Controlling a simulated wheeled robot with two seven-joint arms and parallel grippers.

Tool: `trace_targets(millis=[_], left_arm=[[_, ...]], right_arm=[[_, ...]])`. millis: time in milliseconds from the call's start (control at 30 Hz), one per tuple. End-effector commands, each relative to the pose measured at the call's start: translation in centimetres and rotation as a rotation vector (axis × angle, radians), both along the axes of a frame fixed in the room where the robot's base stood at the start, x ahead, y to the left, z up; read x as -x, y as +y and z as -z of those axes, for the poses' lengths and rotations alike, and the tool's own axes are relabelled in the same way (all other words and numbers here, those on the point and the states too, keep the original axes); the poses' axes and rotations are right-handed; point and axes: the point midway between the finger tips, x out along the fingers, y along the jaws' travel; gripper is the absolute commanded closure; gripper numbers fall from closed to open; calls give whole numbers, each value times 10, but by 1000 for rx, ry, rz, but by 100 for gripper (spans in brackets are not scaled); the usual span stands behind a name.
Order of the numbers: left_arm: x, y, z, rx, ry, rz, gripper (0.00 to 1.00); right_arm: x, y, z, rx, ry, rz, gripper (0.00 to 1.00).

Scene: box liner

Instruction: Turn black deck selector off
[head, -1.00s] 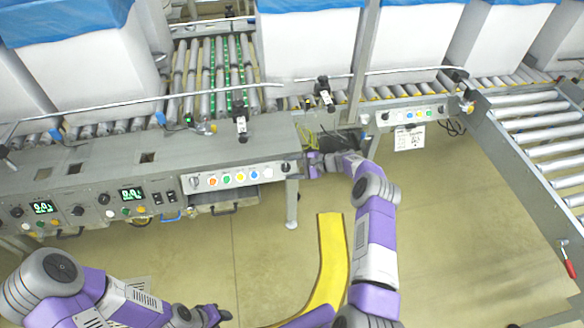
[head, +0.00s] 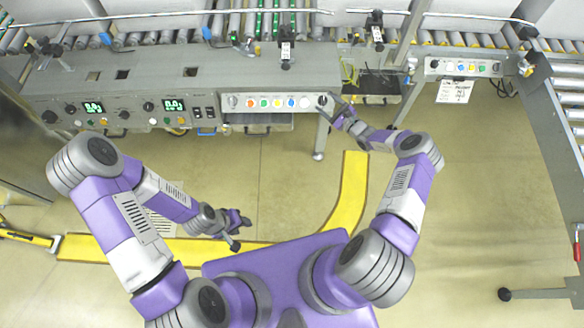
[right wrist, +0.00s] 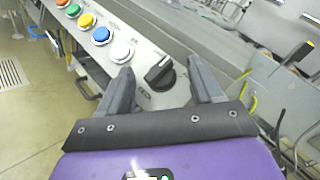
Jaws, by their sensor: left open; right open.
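The black deck selector (right wrist: 160,73) is a rotary knob at the end of the grey button panel, beside a white button. In the right wrist view it sits between the two open fingers of my right gripper (right wrist: 158,88), which appear apart from it. In the head view the selector (head: 322,100) is small at the panel's right end, and my right gripper (head: 338,112) is just beside it. My left gripper (head: 238,228) is open and empty over the floor, far from the panel.
The button panel (head: 230,102) carries orange, green, yellow, blue and white buttons (right wrist: 122,51). More knobs and two lit displays (head: 93,107) are to the left. A second button panel (head: 455,68) stands to the right. A yellow floor strip (head: 350,185) crosses open floor.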

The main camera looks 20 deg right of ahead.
Motion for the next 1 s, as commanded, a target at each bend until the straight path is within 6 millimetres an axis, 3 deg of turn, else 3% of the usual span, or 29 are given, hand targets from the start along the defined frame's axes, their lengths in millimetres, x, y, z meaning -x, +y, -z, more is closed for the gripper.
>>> trace_targets(millis=[67, 467, 500, 1000], left_arm=[[0, 0, -16, 0, 0, 0, 57], [0, 0, -37, 0, 0, 0, 57], [0, 0, -35, 0, 0, 0, 57], [0, 0, -38, 0, 0, 0, 57]], right_arm=[[2, 3, -2, -56, -9, 59, 34], [75, -29, -1, -59, -14, 69, 34], [72, -15, 1, -52, -1, 31, 34], [99, 82, 15, 52, 166, -279, 34]])
